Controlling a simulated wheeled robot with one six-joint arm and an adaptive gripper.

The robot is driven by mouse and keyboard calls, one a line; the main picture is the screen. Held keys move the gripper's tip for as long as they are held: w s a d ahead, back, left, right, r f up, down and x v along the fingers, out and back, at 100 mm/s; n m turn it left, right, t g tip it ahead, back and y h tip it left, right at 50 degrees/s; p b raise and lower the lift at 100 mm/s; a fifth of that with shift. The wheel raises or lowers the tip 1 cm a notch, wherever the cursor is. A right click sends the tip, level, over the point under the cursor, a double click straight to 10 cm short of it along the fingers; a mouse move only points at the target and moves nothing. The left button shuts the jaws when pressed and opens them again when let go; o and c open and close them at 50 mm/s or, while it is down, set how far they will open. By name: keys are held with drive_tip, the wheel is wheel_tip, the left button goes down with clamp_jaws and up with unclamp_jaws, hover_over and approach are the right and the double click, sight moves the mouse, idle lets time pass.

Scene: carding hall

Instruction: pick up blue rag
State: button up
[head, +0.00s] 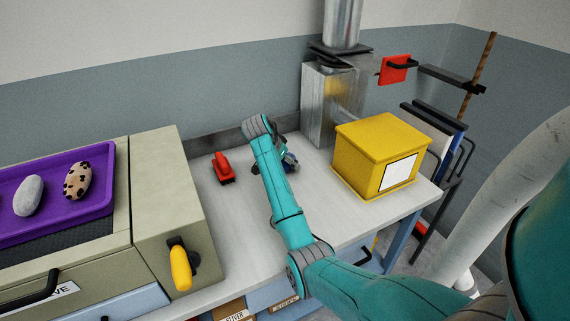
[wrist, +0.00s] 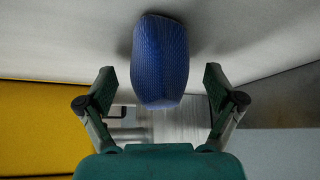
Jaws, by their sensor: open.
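The blue rag (wrist: 160,62) is a rounded, finely textured blue bundle on the pale tabletop in the wrist view. My gripper (wrist: 159,84) is open, with one finger on each side of the rag. A gap shows between each finger and the rag, and neither finger appears to touch it. In the head view my arm covers most of this spot. Only a small dark and bluish patch shows beside the arm, and I cannot tell rag from gripper there.
A yellow box (head: 375,155) stands to the right, a metal duct (head: 328,105) behind. At left, a purple tray (head: 100,205) holds a grey stone-like object (head: 28,196) and a spotted one (head: 78,181).

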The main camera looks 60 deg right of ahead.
drive_tip(key=c, duration=1.3)
drive_tip(key=shift+o, duration=0.2)
wheel_tip(320, 180, up, 10)
